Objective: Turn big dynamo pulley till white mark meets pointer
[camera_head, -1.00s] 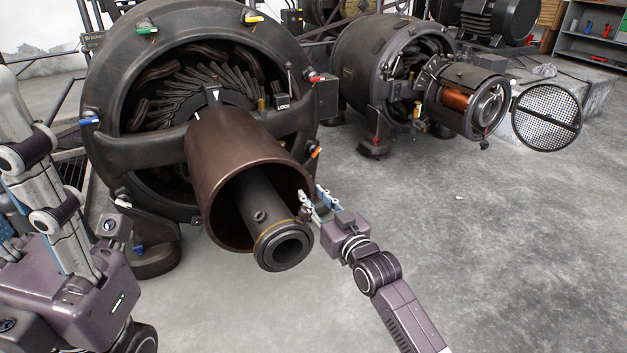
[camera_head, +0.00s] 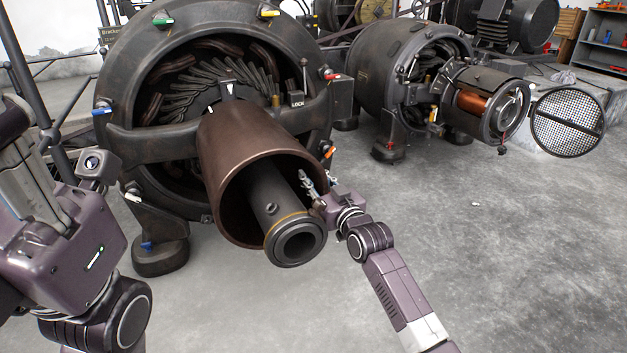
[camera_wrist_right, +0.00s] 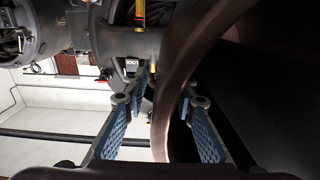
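The big dynamo (camera_head: 120,125) stands at left in the head view. Its brown pulley (camera_head: 232,150) points toward me, with a dark shaft (camera_head: 275,205) inside. A small white mark (camera_head: 211,110) is at the pulley's far edge, left of and apart from the white-tipped pointer (camera_head: 229,89). My right gripper (camera_head: 310,184) is at the right side of the pulley's near rim. In the right wrist view, its blue-padded fingers (camera_wrist_right: 162,125) stand apart on either side of the rim (camera_wrist_right: 172,90), with a gap at the left finger. My left gripper is not visible.
A LOCK plate (camera_head: 297,100) and lever sit right of the pulley on the frame. A smaller dynamo (camera_head: 380,85) with an exposed copper winding (camera_head: 475,104) and a round mesh cover (camera_head: 568,122) stands at right.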

